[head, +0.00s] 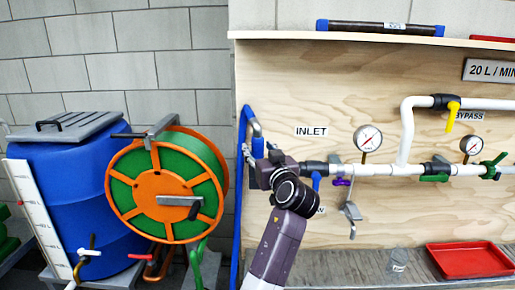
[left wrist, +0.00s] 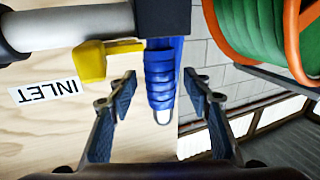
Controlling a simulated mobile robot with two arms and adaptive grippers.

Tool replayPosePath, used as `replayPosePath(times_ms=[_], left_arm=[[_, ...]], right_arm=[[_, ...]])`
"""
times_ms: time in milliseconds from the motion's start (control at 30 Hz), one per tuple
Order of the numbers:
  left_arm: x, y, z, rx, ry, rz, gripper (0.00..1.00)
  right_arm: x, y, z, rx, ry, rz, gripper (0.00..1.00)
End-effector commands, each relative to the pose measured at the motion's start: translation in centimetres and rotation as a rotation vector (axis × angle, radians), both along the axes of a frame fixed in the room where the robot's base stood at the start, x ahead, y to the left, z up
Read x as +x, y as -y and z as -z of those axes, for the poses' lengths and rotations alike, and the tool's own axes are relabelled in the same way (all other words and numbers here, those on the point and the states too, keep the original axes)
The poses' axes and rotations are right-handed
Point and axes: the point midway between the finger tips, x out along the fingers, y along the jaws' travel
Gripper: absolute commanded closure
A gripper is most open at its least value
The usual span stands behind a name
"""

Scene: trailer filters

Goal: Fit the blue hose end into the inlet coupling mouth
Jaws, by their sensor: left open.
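The blue hose (head: 238,215) runs up the left edge of the plywood board and bends over at the top by a grey hook (head: 256,127). In the left wrist view, a ribbed blue hose piece (left wrist: 160,75) meets a dark block (left wrist: 163,15) at one end. A bright metal tip shows at its other end. I cannot tell whether the blue piece is seated in the coupling mouth. My left gripper (head: 248,157) is at the pipe's left end, and mostly hides it. In the left wrist view its open fingers (left wrist: 160,92) stand either side of the blue piece, apart from it.
A yellow handle (left wrist: 105,60) sits close to one finger. The INLET label (head: 311,131), white pipe (head: 345,170) and gauge (head: 367,138) are to the right. An orange-green hose reel (head: 130,192) and blue barrel (head: 70,180) stand left. A red tray (head: 470,261) lies lower right.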

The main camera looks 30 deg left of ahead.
Motion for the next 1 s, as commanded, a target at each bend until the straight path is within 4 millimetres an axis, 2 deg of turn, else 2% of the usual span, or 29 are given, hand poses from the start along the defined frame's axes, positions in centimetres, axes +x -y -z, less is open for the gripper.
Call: replayPosePath(times_ms=[200, 400, 1000], left_arm=[[-2.4, 3.0, 0.1, -0.003, 0.002, 0.002, 0.54], [-3.7, 4.4, 0.0, -0.001, 0.001, 0.0, 0.54], [-3.8, 4.5, 0.0, 0.001, 0.001, 0.0, 0.54]], right_arm=[[0.0, -0.1, 0.0, 0.001, 0.0, 0.001, 0.6], [0.0, -0.1, 0.0, 0.001, 0.0, 0.001, 0.6], [0.0, -0.2, 0.0, 0.002, 0.001, 0.001, 0.6]])
